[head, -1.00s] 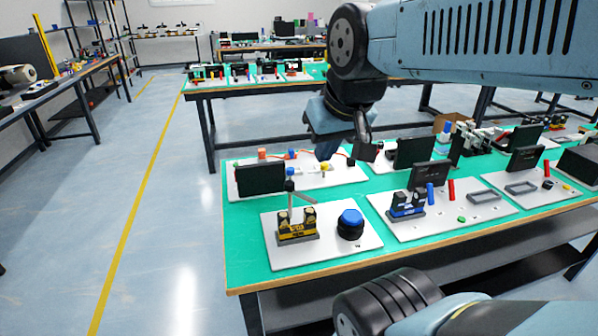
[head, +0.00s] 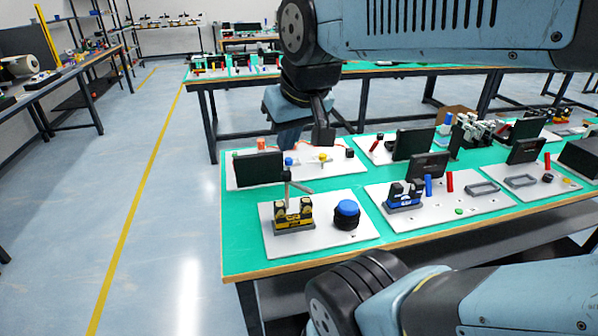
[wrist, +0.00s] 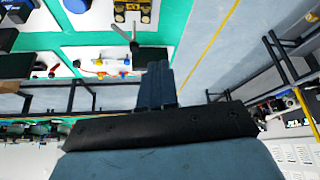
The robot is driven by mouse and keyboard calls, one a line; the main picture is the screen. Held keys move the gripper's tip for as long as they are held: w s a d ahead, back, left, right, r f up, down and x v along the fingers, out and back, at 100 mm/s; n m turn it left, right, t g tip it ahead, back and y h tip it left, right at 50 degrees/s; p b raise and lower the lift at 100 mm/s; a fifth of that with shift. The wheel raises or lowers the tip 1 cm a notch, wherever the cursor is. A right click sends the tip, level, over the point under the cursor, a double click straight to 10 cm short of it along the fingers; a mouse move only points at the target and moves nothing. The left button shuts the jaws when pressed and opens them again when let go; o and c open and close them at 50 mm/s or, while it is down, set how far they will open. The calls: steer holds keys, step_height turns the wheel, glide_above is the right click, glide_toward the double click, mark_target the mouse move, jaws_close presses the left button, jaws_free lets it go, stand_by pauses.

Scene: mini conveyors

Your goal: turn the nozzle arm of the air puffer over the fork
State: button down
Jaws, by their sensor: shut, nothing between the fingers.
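The yellow-and-black fork (head: 293,214) stands on the front left white plate (head: 330,240). A thin grey nozzle arm (head: 300,187) with a dark end (head: 286,176) shows just above and behind it. I cannot tell whether its tip is directly over the fork. In the wrist view the nozzle arm (wrist: 121,32) slants near the fork (wrist: 133,10), with its dark end (wrist: 135,48) close to my gripper's fingers. My gripper (head: 323,140) is shut and empty, raised behind the plate; its closed fingers (wrist: 158,68) point at the bench in the wrist view.
A blue dome button (head: 347,208) on a black base sits right of the fork. A dark screen (head: 258,169) stands behind it. A second plate with a blue-and-black fork (head: 404,196) lies to the right. Open floor lies left of the bench.

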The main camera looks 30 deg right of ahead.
steer(key=w+d+f+n+g+y, duration=0.35)
steer(key=w+d+f, duration=0.25)
steer(key=w+d, duration=0.4)
steer(key=w+d+f+n+y, duration=0.1)
steer(key=w+d+f+y, duration=0.15)
steer(key=d+f, duration=0.35)
steer(key=w+d+f+n+y, duration=0.1)
steer(key=w+d+f, duration=0.25)
steer(key=d, duration=0.55)
steer(key=a+f, duration=0.8)
steer(key=a, duration=0.1)
steer(key=shift+a, duration=0.35)
steer(key=shift+s+f, duration=0.1)
